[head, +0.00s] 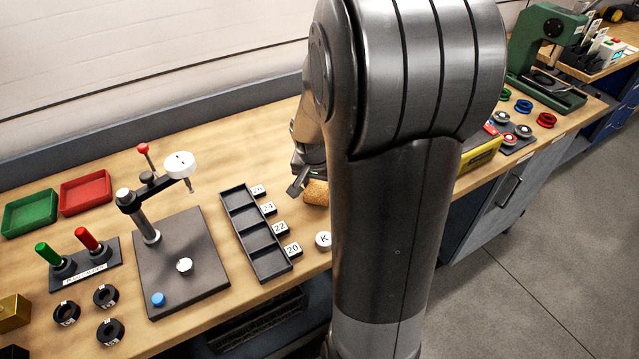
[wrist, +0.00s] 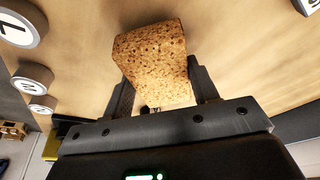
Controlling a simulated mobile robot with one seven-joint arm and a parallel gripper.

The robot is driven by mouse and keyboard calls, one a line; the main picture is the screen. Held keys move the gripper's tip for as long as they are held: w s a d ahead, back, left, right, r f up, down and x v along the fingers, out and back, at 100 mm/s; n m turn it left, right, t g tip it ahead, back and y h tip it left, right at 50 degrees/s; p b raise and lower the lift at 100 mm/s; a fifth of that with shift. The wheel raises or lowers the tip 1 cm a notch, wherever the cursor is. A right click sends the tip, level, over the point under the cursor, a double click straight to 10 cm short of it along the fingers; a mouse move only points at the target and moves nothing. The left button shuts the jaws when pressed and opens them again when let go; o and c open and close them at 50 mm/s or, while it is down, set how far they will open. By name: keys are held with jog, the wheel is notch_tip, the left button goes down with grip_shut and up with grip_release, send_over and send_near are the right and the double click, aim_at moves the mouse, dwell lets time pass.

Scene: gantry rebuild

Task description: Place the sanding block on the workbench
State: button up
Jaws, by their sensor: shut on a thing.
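The sanding block (wrist: 155,62) is a tan, speckled, cork-like block. In the wrist view it sits between the two fingers of my gripper (wrist: 163,95), which is shut on it. In the head view the block (head: 316,192) shows just below my gripper (head: 303,184), partly hidden behind my arm. The workbench (head: 225,140) has a light wood top, and the block is over or on it beside the tray. I cannot tell whether the block touches the wood.
A dark compartment tray (head: 256,232) with number tags lies left of the block, and a round K marker (head: 323,240) lies in front. A dial gauge stand (head: 180,262) is further left. A green press (head: 545,55) stands at the right. My arm hides the bench's middle.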

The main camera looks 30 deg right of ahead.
jog(key=shift+f, duration=0.4)
jog(key=shift+f, duration=0.1)
jog(key=o, duration=1)
jog(key=v, duration=1.2)
jog(key=s+a+r+n+t, duration=0.1)
jog(key=s+a+r+n, duration=0.1)
jog(key=s+a+n, duration=0.1)
jog(key=s+a+r+n+t+y, duration=0.1)
jog(key=s+a+r+n, duration=0.1)
jog(key=s+a, duration=0.3)
jog(key=s+a+r+n+t+y, duration=0.1)
jog(key=s+a+r+n, duration=0.2)
jog(key=s+a+n, duration=0.1)
jog(key=shift+s+a, duration=0.6)
jog(key=shift+s, duration=0.35)
